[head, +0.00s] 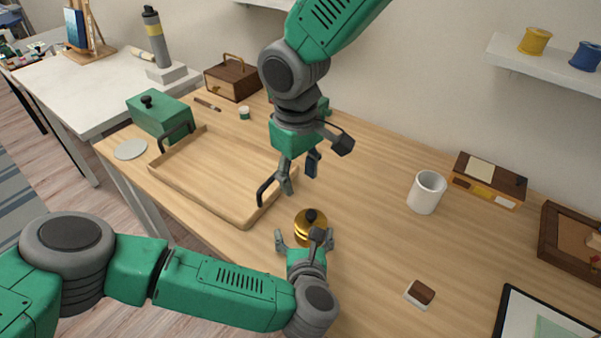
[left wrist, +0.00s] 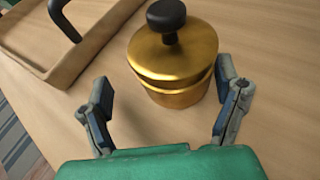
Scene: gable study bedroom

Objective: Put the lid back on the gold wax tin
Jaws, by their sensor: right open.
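The gold wax tin (head: 301,238) stands on the wooden table. Its gold lid (left wrist: 172,57) with a black knob (left wrist: 166,16) rests on top of the tin body (left wrist: 184,98); a dark seam shows between them, and the lid looks slightly tilted or off-centre. My left gripper (head: 304,241) is open at the tin's near side. In the left wrist view its fingers (left wrist: 166,108) are spread, with the tin just beyond and between them, and nothing is gripped. My right gripper (head: 289,178) is open and empty, above the table behind the tin, near the tray's right edge.
A wooden tray (head: 243,222) with dark handles lies left of the tin. A green box (head: 160,116) stands behind it. A white mug (head: 426,192) and a small brown-and-white block (head: 420,293) are to the right. The table between tin and mug is clear.

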